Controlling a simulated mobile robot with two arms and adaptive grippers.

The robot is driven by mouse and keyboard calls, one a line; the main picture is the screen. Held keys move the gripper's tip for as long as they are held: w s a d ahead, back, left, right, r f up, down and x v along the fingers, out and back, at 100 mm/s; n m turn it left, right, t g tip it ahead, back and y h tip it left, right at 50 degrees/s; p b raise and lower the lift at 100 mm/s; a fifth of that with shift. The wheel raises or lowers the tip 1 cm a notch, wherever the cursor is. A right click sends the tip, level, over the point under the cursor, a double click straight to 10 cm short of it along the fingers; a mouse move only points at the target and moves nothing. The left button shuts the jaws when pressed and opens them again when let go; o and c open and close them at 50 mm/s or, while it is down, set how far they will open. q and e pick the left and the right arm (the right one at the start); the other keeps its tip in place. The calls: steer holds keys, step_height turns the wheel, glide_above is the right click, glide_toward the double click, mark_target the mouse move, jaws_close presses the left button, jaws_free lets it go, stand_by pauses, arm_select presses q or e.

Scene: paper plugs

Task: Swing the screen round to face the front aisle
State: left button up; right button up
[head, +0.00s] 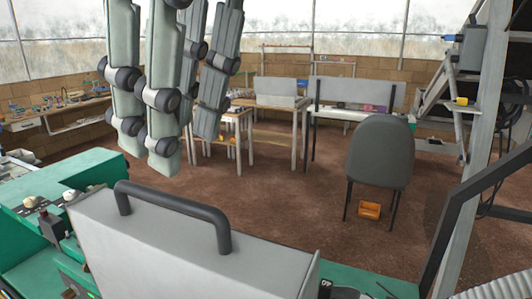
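A pale grey box-shaped housing (190,255) with a black bar handle (180,212) on its top edge stands close in front of me at the bottom. It may be the screen, seen from behind or above; no lit display face shows. My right gripper (187,138) hangs in from the top, left of centre, above and beyond the housing in the picture. Its jointed grey fingers stand apart with nothing between them, and it touches nothing I can see. My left gripper is not in view.
A green machine body (95,168) lies at the left and under the housing. A dark chair (380,152) stands on brown floor, with an orange block (369,210) below. Benches with grey panels (360,91) line the back. A metal post (478,130) and ladder stand right. Mid-floor is clear.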

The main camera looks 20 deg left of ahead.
steer(key=shift+v, duration=1.95)
steer(key=shift+r, duration=0.15)
